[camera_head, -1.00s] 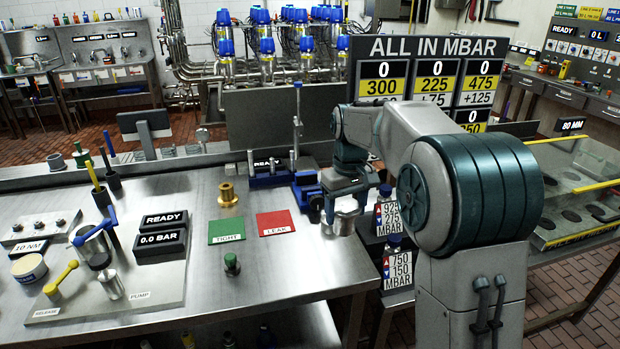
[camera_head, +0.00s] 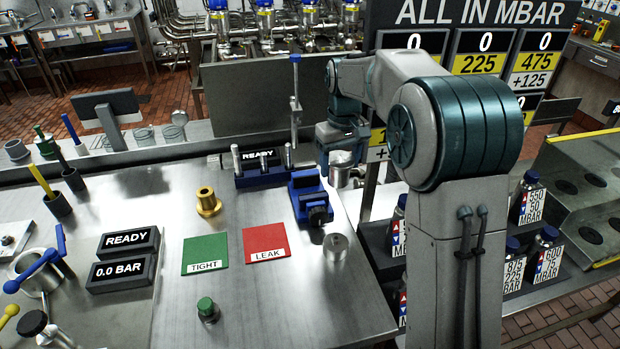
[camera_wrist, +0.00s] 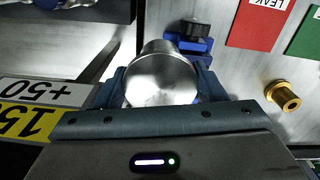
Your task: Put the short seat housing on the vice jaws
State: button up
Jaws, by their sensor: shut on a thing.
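My gripper (camera_head: 342,158) is shut on a steel, cylindrical seat housing (camera_head: 343,176), held above the bench's right edge. In the wrist view the held housing (camera_wrist: 160,80) fills the space between the fingers. A second steel housing (camera_head: 336,247) stands upright on the bench, in front of the vice. I cannot tell from these views which is shorter. The blue vice (camera_head: 309,195) stands on the bench left of and below my gripper. It also shows in the wrist view (camera_wrist: 190,40), partly hidden behind the held housing. Its jaw tops are hard to make out.
A blue rack with upright pins (camera_head: 262,177) stands behind the vice. A brass fitting (camera_head: 208,202), green mat (camera_head: 205,254) and red mat (camera_head: 265,243) lie to the left. Weight bottles (camera_head: 530,198) stand beyond the bench at right. A sign board (camera_head: 470,15) stands behind my arm.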

jog(key=shift+w+a+f+p, duration=0.55)
jog(key=shift+w+a+f, duration=0.35)
jog(key=shift+a+f, duration=0.55)
jog(key=shift+w+a+f+p, duration=0.5)
jog(key=shift+w+a+f, duration=0.45)
jog(key=shift+f, duration=0.75)
jog(key=shift+w+a+f+p, duration=0.55)
jog(key=shift+w+a+f, duration=0.3)
jog(key=shift+a+f, duration=0.6)
jog(key=shift+d+f, duration=0.15)
jog(key=shift+f, duration=0.15)
jog(key=o, duration=1.1)
jog(key=shift+o, duration=0.2)
notch_tip(320, 180, up, 12)
jog(key=b, duration=0.1)
jog(key=shift+r, duration=0.25)
